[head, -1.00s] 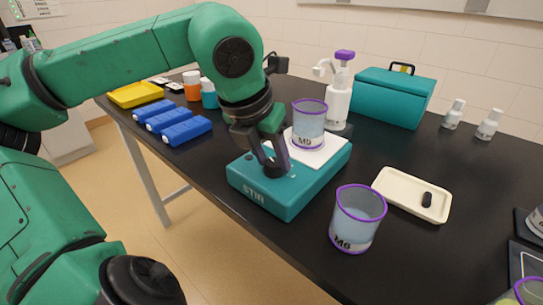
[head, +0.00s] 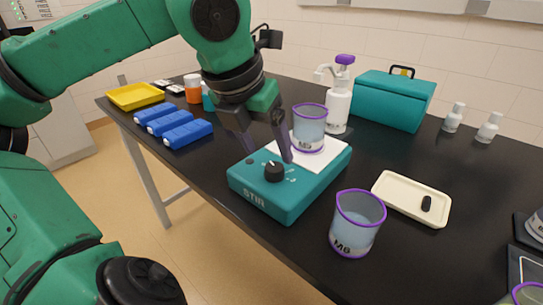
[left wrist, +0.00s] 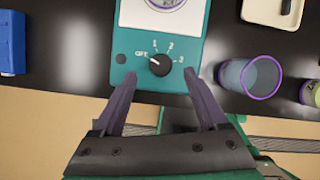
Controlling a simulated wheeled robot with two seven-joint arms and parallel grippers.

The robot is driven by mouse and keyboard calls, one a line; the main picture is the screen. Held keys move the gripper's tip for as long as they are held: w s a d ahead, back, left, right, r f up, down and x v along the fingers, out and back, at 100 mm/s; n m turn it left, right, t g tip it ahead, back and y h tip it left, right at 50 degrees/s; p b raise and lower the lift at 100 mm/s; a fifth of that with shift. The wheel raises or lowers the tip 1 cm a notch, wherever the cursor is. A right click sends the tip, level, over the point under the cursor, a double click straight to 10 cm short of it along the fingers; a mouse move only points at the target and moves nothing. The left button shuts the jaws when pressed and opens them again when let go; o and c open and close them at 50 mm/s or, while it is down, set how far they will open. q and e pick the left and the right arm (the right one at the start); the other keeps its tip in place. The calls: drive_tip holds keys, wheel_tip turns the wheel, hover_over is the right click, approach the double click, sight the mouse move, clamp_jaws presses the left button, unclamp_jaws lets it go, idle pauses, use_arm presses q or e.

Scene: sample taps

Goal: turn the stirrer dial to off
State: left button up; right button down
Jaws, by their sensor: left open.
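The teal stirrer (head: 290,205) stands on the black bench with its black dial (head: 274,172) on the sloping front. In the left wrist view the dial (left wrist: 160,65) has a white pointer mark toward its upper left, facing the OFF label (left wrist: 141,54). Labels 1, 2 and 3 run around to the right. My left gripper (head: 269,157) is open and empty, its dark fingers above and either side of the dial, apart from it. It also shows in the left wrist view (left wrist: 161,77). My right gripper is not in view.
A beaker marked M9 (head: 309,128) stands on the stirrer's white plate. Beaker M6 (head: 356,225) stands just right of the stirrer. A cream tray (head: 393,194) holds a small black bar. Blue racks (head: 187,134) lie at left, and a pump bottle (head: 338,108) stands behind.

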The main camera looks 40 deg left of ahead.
use_arm(q)
drive_tip(key=p+v, duration=0.1)
drive_tip(key=v, duration=0.8)
drive_tip(key=shift+r, duration=0.35)
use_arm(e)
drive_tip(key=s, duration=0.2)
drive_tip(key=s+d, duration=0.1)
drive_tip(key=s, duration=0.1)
use_arm(q)
drive_tip(key=shift+s, duration=0.15)
